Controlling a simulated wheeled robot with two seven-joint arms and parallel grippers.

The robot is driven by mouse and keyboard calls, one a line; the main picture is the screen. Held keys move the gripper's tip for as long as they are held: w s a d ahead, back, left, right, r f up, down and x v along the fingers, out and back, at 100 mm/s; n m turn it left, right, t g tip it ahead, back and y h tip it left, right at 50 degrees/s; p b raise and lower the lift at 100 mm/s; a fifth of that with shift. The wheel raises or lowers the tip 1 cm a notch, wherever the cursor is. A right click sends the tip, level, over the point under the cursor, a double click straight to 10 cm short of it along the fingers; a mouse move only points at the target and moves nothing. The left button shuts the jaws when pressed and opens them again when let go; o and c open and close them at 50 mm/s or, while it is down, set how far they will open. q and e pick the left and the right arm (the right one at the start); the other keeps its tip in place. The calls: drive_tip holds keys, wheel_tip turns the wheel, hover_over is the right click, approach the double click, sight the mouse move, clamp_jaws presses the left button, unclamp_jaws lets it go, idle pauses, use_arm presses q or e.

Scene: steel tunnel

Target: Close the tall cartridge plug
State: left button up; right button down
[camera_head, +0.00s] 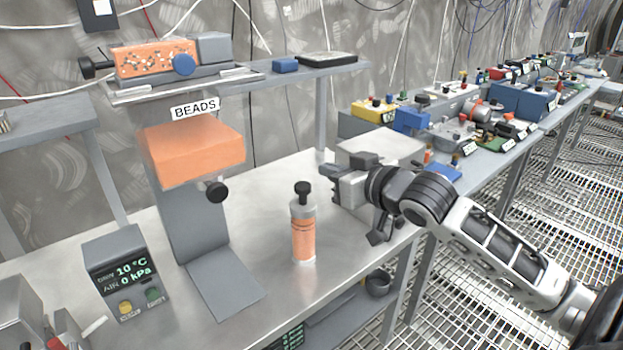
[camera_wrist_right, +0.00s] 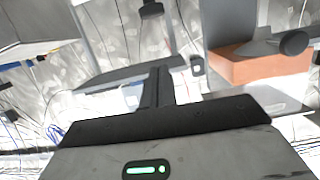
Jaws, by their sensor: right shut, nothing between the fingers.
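The tall cartridge (camera_head: 304,240) stands upright on the steel bench, an orange cylinder with a grey collar. Its black plug (camera_head: 303,188) sits on top, with a dark stem showing between knob and collar. My right gripper (camera_head: 326,172) is to the right of the plug, apart from it, at about the plug's height in the picture. Its fingers are shut together and empty, as they also show in the right wrist view (camera_wrist_right: 158,72). The cartridge cannot be made out clearly in the wrist view. My left gripper is not in view.
The orange BEADS hopper (camera_head: 195,152) with a black knob stands left of the cartridge. A display box (camera_head: 120,272) reads 10 °C and 0 kPa. A raised shelf (camera_head: 300,70) runs behind. A pale box (camera_head: 385,146) is behind my right wrist. Bench around the cartridge is clear.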

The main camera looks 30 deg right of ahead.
drive_tip(key=p, duration=0.1)
hover_over(311, 209)
drive_tip(key=f, duration=0.1)
wheel_tip(311, 209, down, 3)
drive_tip(key=shift+r, duration=0.15)
drive_tip(key=shift+f, duration=0.85)
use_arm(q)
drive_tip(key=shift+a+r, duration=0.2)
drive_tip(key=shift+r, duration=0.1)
